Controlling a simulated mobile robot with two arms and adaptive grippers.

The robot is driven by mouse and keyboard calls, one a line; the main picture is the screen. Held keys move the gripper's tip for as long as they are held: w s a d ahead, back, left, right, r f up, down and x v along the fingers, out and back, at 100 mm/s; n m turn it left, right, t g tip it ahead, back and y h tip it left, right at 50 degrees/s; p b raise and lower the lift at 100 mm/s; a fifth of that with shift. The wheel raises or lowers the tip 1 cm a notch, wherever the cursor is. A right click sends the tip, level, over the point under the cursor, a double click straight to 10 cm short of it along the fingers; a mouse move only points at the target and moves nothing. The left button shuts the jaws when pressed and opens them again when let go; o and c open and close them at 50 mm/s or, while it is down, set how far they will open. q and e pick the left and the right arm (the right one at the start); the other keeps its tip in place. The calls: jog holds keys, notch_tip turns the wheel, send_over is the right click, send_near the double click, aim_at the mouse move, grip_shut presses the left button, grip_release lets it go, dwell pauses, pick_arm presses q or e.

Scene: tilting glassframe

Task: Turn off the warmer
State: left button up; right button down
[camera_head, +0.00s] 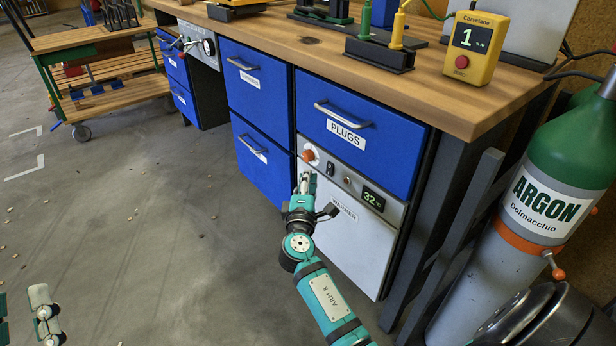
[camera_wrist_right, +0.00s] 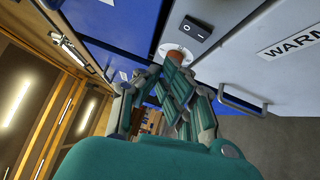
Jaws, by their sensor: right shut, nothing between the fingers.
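The warmer (camera_head: 345,246) is a grey-fronted unit under the bench, with a "WARMER" label and a lit display (camera_head: 373,200) reading 32%. An orange-red knob (camera_head: 308,155) on a white disc sits at its upper left; it also shows in the wrist view (camera_wrist_right: 177,54). A black rocker switch (camera_head: 330,168) is right of the knob and shows close up in the wrist view (camera_wrist_right: 196,28). My right gripper (camera_head: 306,178) is shut and empty, its tips just below the knob; whether they touch it I cannot tell. Part of my left gripper (camera_head: 43,312) shows at bottom left.
Blue drawers (camera_head: 354,133) surround the warmer above and left. The wooden bench top (camera_head: 440,85) overhangs it. A green-topped argon cylinder (camera_head: 556,185) stands at right. A wheeled cart (camera_head: 95,40) is at far left. The floor on the left is mostly clear.

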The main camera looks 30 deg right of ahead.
pick_arm(q)
jog(key=w+f+g, duration=0.2)
jog(key=w+f+g+y+p, duration=0.1)
jog(key=f, duration=0.1)
jog(key=shift+d+f+g, duration=0.1)
jog(key=shift+d+g, duration=0.2)
jog(key=shift+d, duration=0.1)
pick_arm(e)
jog(key=v, duration=0.8)
jog(key=shift+d+r, duration=0.15)
jog(key=shift+r, duration=0.45)
jog(key=shift+s, duration=0.15)
